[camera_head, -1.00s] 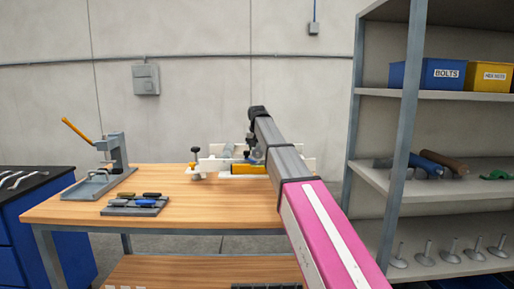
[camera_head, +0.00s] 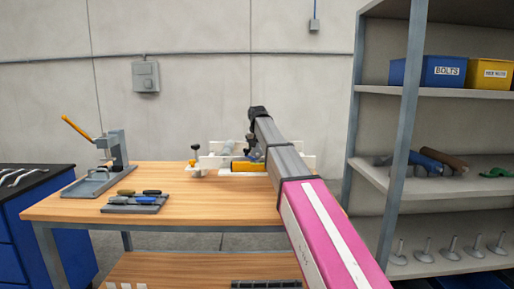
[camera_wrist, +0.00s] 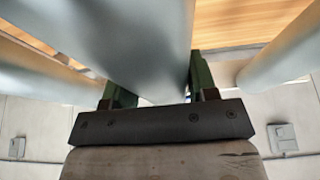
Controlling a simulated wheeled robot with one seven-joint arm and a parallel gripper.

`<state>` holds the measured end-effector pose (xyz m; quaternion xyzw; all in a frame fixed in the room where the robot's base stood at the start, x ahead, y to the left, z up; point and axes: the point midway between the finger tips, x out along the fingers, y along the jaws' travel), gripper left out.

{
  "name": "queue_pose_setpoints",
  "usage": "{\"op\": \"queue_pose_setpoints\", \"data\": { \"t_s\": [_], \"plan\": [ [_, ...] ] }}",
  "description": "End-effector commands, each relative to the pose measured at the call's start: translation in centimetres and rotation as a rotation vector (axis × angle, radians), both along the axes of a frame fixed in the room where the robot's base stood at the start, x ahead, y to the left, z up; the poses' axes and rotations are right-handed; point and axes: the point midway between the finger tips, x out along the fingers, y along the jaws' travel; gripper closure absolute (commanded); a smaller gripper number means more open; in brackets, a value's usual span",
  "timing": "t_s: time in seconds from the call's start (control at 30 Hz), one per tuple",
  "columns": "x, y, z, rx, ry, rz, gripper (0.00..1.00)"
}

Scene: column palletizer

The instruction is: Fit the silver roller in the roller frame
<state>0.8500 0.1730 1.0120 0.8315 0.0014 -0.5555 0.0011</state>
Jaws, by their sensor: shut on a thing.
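A silver roller (camera_wrist: 125,35) fills the middle of the wrist view, close to the camera. My gripper (camera_wrist: 158,85) is shut on it, with one dark green finger on each side. The white roller frame (camera_head: 208,162) stands at the back of the workbench in the head view, with a yellow part (camera_head: 248,166) at its front. My arm covers the frame's right part and most of the gripper. Similar grey rollers show left (camera_wrist: 35,72) and right (camera_wrist: 285,55) of the held one in the wrist view. Whether the held roller is seated cannot be told.
On the workbench (camera_head: 175,185) stand a lever press (camera_head: 112,155) at left and a tray of tools (camera_head: 138,203). Shelves (camera_head: 440,185) with bins and rollers stand at right. A blue cabinet (camera_head: 35,220) is at far left. The front middle of the bench is clear.

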Motion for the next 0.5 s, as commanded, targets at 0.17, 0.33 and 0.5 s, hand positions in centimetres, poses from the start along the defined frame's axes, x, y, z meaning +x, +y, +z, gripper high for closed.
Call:
{"op": "queue_pose_setpoints", "data": {
  "t_s": [0.17, 0.33, 0.5],
  "plan": [
    [0.02, 0.0, -0.02, 0.0, -0.001, 0.0, 0.9],
    [0.02, 0.0, -0.21, 0.0, -0.001, 0.0, 0.9],
    [0.02, 0.0, -0.42, 0.0, -0.001, 0.0, 0.9]
  ]
}}
